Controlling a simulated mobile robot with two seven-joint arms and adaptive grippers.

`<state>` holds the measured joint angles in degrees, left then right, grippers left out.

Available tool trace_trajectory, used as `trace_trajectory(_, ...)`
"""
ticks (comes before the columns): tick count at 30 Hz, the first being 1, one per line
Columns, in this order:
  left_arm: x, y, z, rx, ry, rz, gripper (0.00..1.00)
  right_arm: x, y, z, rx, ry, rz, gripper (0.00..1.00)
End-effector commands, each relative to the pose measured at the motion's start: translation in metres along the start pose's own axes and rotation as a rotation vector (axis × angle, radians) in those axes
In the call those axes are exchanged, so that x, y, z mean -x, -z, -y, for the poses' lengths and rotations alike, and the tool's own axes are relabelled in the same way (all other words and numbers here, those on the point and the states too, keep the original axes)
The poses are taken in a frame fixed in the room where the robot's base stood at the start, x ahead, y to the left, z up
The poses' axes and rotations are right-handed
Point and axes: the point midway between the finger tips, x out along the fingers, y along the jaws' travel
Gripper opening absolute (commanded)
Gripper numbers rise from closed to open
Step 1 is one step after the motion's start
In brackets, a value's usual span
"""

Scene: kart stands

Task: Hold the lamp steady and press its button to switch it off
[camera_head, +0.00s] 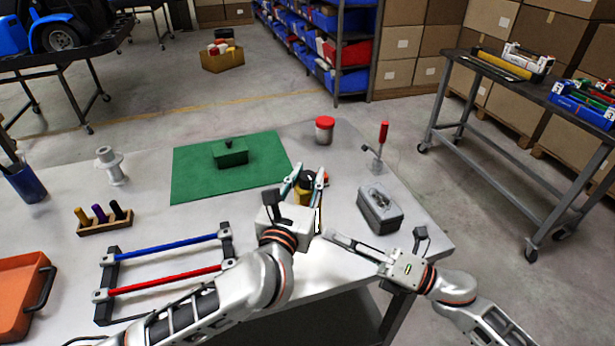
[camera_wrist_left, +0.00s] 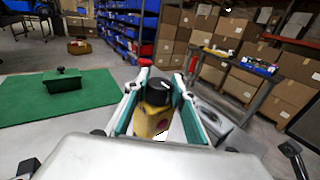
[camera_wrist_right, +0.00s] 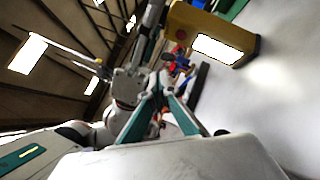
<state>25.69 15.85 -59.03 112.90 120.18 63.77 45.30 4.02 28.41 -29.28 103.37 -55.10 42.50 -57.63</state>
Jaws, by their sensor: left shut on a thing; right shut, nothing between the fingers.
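The lamp (camera_head: 306,192) has a yellow body and a black top, and is largely hidden by my left gripper in the head view. In the left wrist view, the lamp (camera_wrist_left: 149,122) stands between the fingers of my left gripper (camera_wrist_left: 157,88), which is shut on it. In the right wrist view, the lamp (camera_wrist_right: 185,22) shows a bright white panel (camera_wrist_right: 217,49) and a small dark red button (camera_wrist_right: 180,34) beside it. My right gripper (camera_head: 329,235) is shut and empty, just right of and below the lamp in the head view. Its closed fingertips (camera_wrist_right: 157,76) look apart from the button.
A grey metal box (camera_head: 380,212) sits near my right gripper. A red-lidded jar (camera_head: 325,130) and a red-handled lever (camera_head: 381,145) stand behind. A green mat (camera_head: 195,185) with a green block lies left. A rack with blue and red bars (camera_head: 165,281) is at the front left.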

Motion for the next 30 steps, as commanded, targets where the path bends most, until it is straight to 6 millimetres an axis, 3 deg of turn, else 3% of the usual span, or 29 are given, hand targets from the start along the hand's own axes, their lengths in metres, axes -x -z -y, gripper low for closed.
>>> trace_trajectory(13,0.000,0.001,0.000,-0.001,0.000,-0.002,0.00,-0.038,-0.027,0.027,-0.002,-0.002,0.001,0.00)
trace_trajectory(30,0.000,0.001,0.000,-0.001,0.000,-0.002,0.00,-0.044,-0.031,0.031,-0.003,-0.001,0.001,0.00)
